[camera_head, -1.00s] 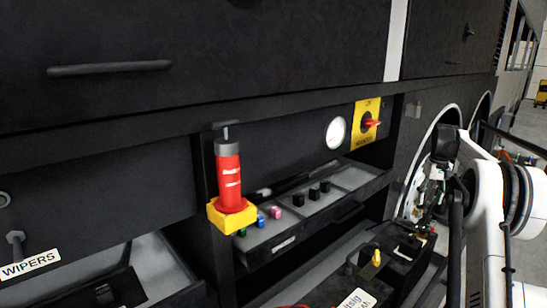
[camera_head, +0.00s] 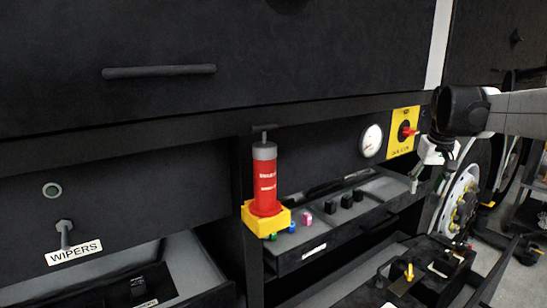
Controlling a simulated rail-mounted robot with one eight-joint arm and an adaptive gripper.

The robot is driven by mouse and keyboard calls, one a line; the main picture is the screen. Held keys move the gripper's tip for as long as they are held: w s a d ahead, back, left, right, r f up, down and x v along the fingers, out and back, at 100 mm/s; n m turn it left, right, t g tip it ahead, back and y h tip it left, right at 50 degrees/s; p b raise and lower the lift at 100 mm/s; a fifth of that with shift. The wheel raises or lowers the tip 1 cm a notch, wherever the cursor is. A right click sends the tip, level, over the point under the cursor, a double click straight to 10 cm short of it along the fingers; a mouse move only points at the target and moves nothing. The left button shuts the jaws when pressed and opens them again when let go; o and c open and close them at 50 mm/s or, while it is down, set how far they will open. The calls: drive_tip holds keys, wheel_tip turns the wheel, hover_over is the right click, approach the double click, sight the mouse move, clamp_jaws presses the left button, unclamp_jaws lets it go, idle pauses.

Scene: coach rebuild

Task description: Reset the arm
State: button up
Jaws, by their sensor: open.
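My arm reaches in from the right edge of the camera_head view, with a dark joint in front of the black wall. My gripper (camera_head: 427,183) hangs below that joint, small in the picture, pointing down. It is open, and I see nothing between its fingers. It shows in front of the wheel area, to the right of the open drawer and below the yellow switch plate (camera_head: 403,132) with its red knob.
A red cylinder (camera_head: 266,185) with a T-handle stands in a yellow holder (camera_head: 265,218). An open drawer (camera_head: 335,228) holds small coloured and black blocks. An open lower box (camera_head: 385,275) and a WIPERS drawer (camera_head: 190,265) jut out. A wheel (camera_head: 460,200) is at right.

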drive_tip(key=s+a+t, duration=0.2)
drive_tip(key=s+a, duration=1.1)
drive_tip(key=s, duration=0.2)
drive_tip(key=s+a+f+t, duration=0.1)
drive_tip(key=s+a+f, duration=0.3)
drive_tip(key=s, duration=0.4)
drive_tip(key=s+a+f+n+t+y, duration=0.1)
drive_tip(key=s+a+f, duration=0.3)
drive_tip(key=s+f, duration=0.2)
drive_tip(key=shift+s+f, duration=0.25)
drive_tip(key=shift+s, duration=0.6)
drive_tip(key=shift+a, duration=0.1)
